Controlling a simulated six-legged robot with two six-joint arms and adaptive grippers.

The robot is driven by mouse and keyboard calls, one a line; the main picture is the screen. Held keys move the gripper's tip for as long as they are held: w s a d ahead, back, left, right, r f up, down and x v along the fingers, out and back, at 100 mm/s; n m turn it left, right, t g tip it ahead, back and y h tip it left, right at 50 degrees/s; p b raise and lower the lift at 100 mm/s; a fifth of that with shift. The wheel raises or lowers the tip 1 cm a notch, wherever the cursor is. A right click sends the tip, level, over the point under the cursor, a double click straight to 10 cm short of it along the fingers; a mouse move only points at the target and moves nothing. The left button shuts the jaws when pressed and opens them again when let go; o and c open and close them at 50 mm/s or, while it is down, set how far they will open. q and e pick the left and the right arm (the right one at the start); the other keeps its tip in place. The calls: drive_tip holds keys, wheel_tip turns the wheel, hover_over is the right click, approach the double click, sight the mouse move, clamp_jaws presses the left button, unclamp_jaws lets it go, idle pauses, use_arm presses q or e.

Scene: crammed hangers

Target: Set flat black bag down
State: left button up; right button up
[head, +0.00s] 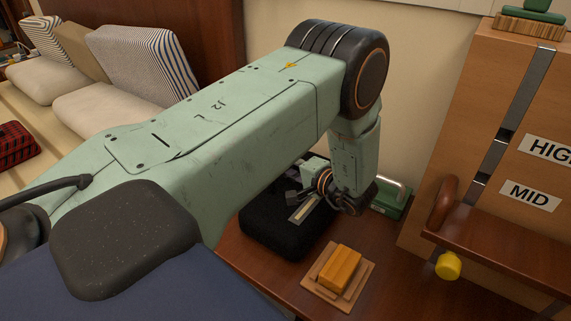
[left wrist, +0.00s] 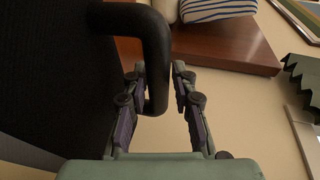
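The flat black bag (head: 270,232) lies low, over or on the brown wooden tabletop in the head view. I cannot tell whether its underside fully touches the wood. My left gripper (head: 310,193) is above the bag's far side. In the left wrist view the bag's dark side (left wrist: 50,70) fills the left. My right gripper is not in view.
A yellow-orange block on a wooden tray (head: 323,288) stands just right of the bag. A green handled case (head: 390,203) is behind. Cushions (head: 140,65) lie at the back left.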

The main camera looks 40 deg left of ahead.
use_arm(q)
drive_tip(key=o, duration=0.4)
drive_tip(key=shift+c, duration=0.2)
drive_tip(key=v, duration=0.6)
drive_tip(key=shift+d+r, duration=0.2)
drive_tip(key=shift+d, duration=0.2)
drive_tip(key=shift+s+d+r, duration=0.1)
drive_tip(key=shift+d, duration=0.2)
wheel_tip(320, 180, up, 7)
drive_tip(key=p, duration=0.7)
drive_tip(key=shift+s, duration=0.1)
